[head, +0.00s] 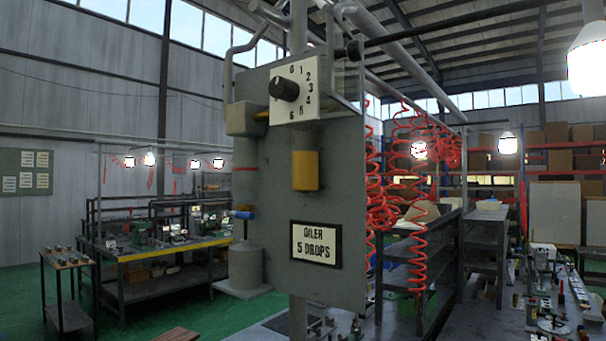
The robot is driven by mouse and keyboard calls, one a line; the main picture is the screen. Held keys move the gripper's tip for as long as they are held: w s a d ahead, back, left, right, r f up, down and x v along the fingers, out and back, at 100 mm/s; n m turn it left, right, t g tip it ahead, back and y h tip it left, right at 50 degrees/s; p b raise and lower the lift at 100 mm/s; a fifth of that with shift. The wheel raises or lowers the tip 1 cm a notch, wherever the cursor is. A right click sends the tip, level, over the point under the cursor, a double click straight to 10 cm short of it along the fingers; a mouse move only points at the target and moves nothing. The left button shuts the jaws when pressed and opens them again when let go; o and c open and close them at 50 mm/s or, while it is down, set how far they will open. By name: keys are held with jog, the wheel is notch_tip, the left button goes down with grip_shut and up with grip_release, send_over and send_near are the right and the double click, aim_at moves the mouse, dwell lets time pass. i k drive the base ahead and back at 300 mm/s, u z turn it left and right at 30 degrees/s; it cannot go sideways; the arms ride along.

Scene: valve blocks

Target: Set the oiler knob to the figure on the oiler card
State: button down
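The oiler knob (284,89) is a black round knob on a white dial plate (309,111) at the top of a grey upright panel (275,178). Figures from 0 at the top, through 1, 2, 3 and 4 on the right, to 6 at the bottom show around it. The knob hides the plate's left part, and I cannot make out a pointer mark or its setting. The oiler card (316,245), white with a black frame, is low on the same panel and reads "OILER 5 DROPS". My gripper is not in view.
A yellow block (305,171) sticks out of the panel between dial and card. A grey cylinder with a blue handle (243,214) stands at the panel's left edge. Red coiled hoses (405,180) hang close to its right. Pipes (298,30) run above. Workbenches (160,255) stand behind at left.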

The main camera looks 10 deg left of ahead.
aim_at(280, 88)
jog(key=z, duration=0.2)
jog(key=k, duration=0.8)
jog(key=u, duration=0.95)
